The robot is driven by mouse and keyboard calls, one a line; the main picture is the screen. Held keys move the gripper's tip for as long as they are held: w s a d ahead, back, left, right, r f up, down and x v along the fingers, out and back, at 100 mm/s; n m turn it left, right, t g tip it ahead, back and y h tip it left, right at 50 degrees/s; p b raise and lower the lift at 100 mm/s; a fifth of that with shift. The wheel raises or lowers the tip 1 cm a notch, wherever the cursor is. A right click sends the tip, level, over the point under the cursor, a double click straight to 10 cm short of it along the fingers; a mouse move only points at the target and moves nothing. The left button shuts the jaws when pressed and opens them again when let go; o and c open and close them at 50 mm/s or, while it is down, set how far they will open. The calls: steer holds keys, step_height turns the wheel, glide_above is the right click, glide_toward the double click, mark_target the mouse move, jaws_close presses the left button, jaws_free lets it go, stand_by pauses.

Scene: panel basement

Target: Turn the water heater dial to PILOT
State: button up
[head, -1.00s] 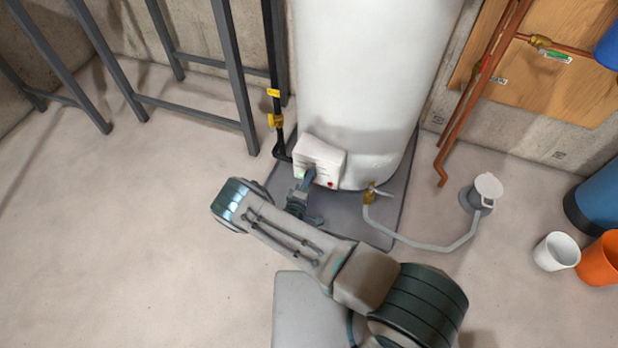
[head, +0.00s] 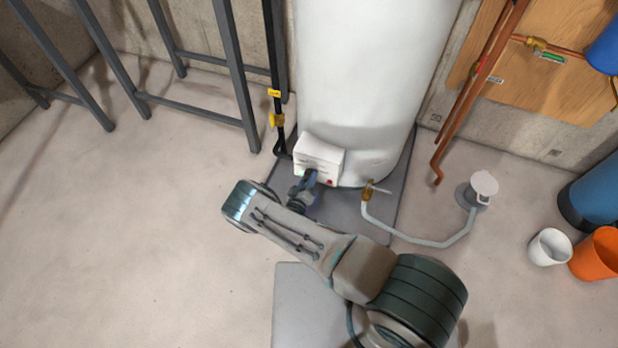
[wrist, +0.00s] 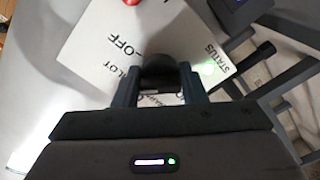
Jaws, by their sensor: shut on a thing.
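The white water heater (head: 372,80) stands upright, with a white control box (head: 320,152) low on its front. In the wrist view the box's label plate (wrist: 95,45) shows the words OFF, PILOT and STATUS, with a green light beside STATUS. The black round dial (wrist: 158,66) sits between the fingers of my gripper (wrist: 160,82), which are shut on it from both sides. In the head view my gripper (head: 309,178) is at the box's lower front edge, and the dial is hidden there. I cannot tell where the dial's pointer stands; part of the lettering is covered.
A red button (head: 330,182) is on the box, right of my gripper. A brass drain valve (head: 367,190) with a grey hose (head: 425,242) is close by on the right. A black pipe with yellow valves (head: 276,121) runs left of the heater.

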stand_by(0.4)
steer(key=o, duration=1)
steer(key=shift+c, duration=0.2)
steer(key=shift+s, duration=0.1)
steer(key=p+v, duration=0.2)
steer(key=v, duration=1.1)
steer(key=shift+s, duration=0.35)
steer(key=shift+a, duration=0.1)
